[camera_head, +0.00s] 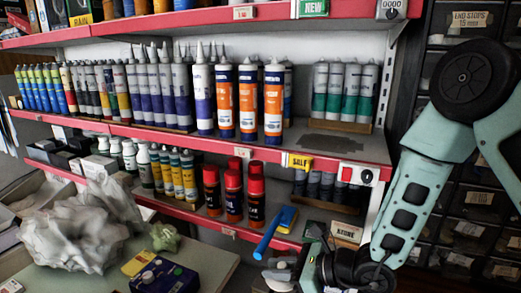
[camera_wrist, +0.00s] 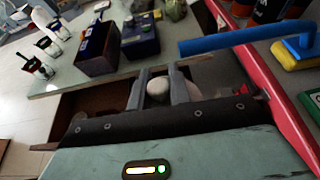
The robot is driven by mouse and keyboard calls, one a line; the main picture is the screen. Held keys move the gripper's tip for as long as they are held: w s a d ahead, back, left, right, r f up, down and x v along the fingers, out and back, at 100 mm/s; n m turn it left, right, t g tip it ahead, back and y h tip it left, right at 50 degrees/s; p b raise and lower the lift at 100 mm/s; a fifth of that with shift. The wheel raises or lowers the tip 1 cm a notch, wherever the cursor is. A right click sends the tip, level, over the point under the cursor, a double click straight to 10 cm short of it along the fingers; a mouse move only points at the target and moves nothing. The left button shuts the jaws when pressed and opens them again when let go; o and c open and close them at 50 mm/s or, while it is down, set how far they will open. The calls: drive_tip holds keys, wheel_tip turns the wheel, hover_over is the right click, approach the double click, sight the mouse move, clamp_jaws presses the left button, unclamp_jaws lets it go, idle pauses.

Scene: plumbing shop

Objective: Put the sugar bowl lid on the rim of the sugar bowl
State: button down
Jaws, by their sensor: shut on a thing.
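My gripper (camera_wrist: 158,90) is at the bottom of the head view, partly hidden by my own wrist. In the wrist view its two grey fingers are shut on a small pale rounded thing, which I take to be the sugar bowl lid (camera_wrist: 158,86). I cannot make out the sugar bowl in either view. Several small white containers (camera_wrist: 48,46) stand far left in the wrist view, too small to identify.
A blue-handled tool (camera_head: 268,238) with a yellow-and-blue head lies on the red-edged shelf beside my gripper. A dark blue box (camera_head: 165,277) and crumpled pale wrapping (camera_head: 75,230) lie on the counter at left. Shelves of tubes and red-capped cans (camera_head: 233,195) stand behind.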

drive_tip(key=w+d+f+m+t+h, duration=0.1)
drive_tip(key=d+f+m+t+h, duration=0.2)
drive_tip(key=d, duration=1.1)
drive_tip(key=w+d+f+m+t+h, duration=0.2)
drive_tip(key=d+f, duration=0.4)
drive_tip(key=d, duration=0.8)
drive_tip(key=m+t+h, duration=0.1)
drive_tip(key=m, duration=0.1)
drive_tip(key=shift+d+m, duration=0.3)
drive_tip(key=shift+d, duration=0.1)
drive_tip(key=shift+w, duration=0.1)
